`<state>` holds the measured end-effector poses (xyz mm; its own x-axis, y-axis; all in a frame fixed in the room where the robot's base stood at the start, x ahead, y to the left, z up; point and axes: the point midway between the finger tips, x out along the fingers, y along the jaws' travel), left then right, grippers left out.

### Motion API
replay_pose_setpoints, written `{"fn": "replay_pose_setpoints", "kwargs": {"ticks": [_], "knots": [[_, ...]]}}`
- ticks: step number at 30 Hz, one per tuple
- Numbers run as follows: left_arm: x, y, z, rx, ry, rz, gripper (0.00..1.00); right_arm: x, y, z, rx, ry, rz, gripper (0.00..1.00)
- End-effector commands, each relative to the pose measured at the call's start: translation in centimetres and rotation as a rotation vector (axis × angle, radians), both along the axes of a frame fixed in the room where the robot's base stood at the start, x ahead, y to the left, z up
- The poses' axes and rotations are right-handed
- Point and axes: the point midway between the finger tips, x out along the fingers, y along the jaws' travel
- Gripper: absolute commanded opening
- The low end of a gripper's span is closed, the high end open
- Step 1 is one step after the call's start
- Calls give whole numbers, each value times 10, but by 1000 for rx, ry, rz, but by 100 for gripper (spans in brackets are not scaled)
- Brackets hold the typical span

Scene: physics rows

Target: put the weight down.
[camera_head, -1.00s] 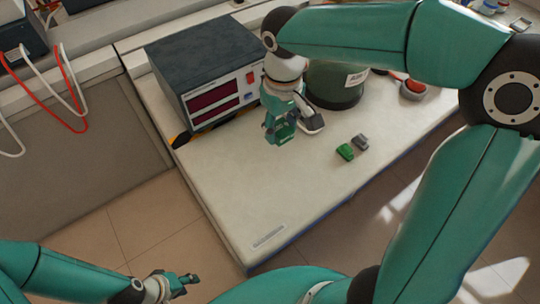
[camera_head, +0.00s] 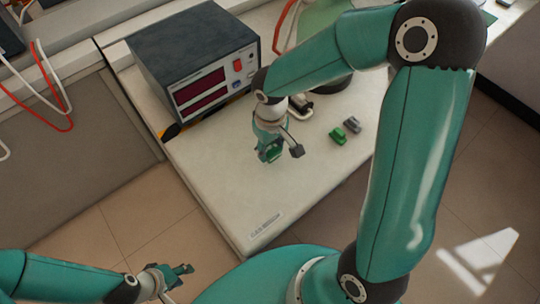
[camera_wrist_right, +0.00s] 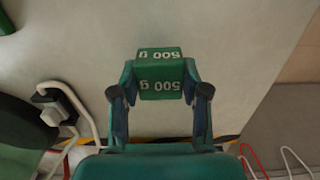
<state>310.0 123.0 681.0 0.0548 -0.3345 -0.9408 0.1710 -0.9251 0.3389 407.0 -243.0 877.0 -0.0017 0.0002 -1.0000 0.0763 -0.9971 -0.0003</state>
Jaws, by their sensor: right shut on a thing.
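The weight (camera_wrist_right: 160,82) is a green block marked "500 g", seen in the right wrist view between the two fingers of my right gripper (camera_wrist_right: 160,92). The gripper is shut on it from both sides. In the head view, my right gripper (camera_head: 269,154) points down over the white bench top (camera_head: 235,185), in front of the instrument. The weight is hard to tell from the green fingers there, and I cannot tell whether it touches the bench. My left gripper (camera_head: 182,272) is at the lower left, away from the bench; its jaw opening is unclear.
A dark instrument with red displays (camera_head: 205,85) stands behind the right gripper. A green block (camera_head: 338,136) and a grey block (camera_head: 352,124) lie to its right. A black plug with white cable (camera_wrist_right: 47,97) is nearby. The bench's front part is clear, with a label (camera_head: 265,224).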

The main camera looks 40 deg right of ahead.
Motion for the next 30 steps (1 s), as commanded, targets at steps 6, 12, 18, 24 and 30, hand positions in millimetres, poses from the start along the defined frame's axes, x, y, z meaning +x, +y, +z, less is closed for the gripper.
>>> {"fn": "replay_pose_setpoints", "kwargs": {"ticks": [6,12,18,24,30], "knots": [[0,0,-1,0,0,0,40,-1,0,-21,1,3,1,0],[0,0,-2,0,0,0,40,0,0,-43,0,1,1,0],[0,0,-2,0,0,0,40,0,0,-44,0,-2,0,0],[0,0,-6,0,0,0,40,0,0,-47,0,-1,1,47],[0,0,-5,0,0,0,40,0,0,-46,0,0,1,70]]}}
